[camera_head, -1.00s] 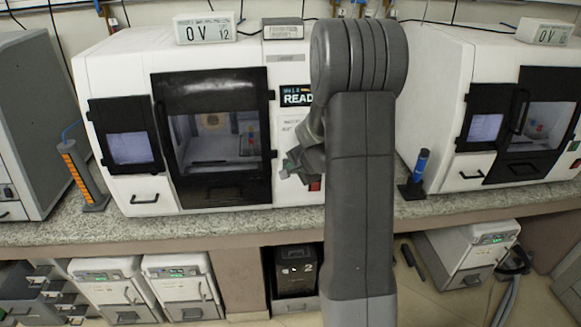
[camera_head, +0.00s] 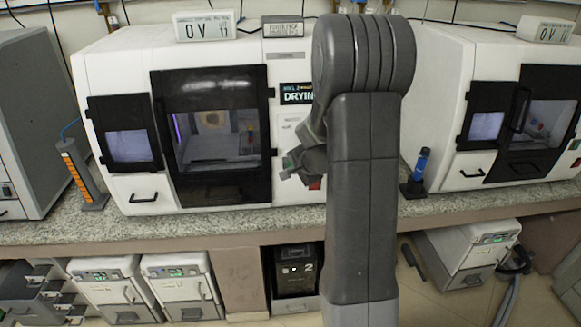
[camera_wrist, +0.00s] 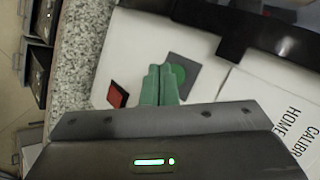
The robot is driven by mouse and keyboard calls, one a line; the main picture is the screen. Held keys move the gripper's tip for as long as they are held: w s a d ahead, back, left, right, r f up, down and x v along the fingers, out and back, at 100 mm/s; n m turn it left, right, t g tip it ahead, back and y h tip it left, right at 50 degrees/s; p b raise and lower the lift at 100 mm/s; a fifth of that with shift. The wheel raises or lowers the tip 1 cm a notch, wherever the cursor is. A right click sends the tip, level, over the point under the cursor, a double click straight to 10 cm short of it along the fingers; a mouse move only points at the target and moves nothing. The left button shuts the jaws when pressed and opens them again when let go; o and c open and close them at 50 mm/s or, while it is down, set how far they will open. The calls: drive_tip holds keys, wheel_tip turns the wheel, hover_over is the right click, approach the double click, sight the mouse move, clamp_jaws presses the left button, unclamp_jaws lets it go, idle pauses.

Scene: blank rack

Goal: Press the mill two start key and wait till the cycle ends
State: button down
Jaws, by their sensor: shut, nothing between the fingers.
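Mill two (camera_head: 110,70) is the white machine left of my arm, with a dark-framed window (camera_head: 215,125). Its small display (camera_head: 297,93) reads "DRYIN", with the end cut off by my arm. A violet glow shows inside the window. My gripper (camera_head: 290,166) is at the right part of its front panel, fingers shut and empty. In the wrist view the green fingertips (camera_wrist: 160,84) are together beside the green round key (camera_wrist: 178,72) on its grey square plate. I cannot tell whether they touch it. A red key (camera_wrist: 117,95) lies to the left of the fingers.
An orange-marked column (camera_head: 75,175) stands left on the granite counter (camera_head: 240,222). Printed labels (camera_wrist: 270,110) lie right of the keys.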

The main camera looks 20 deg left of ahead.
drive_tip(key=s, duration=0.1)
drive_tip(key=s+d+b, duration=0.1)
drive_tip(key=s, duration=0.1)
drive_tip(key=s+d+b, duration=0.1)
drive_tip(key=shift+s+d+r, duration=0.1)
drive_tip(key=shift+s+d, duration=0.05)
drive_tip(key=shift+d, duration=0.1)
idle(0.3)
idle(0.4)
drive_tip(key=s+d, duration=0.2)
drive_tip(key=s, duration=0.1)
drive_tip(key=shift+s+r, duration=0.1)
drive_tip(key=shift+s, duration=0.05)
idle(0.6)
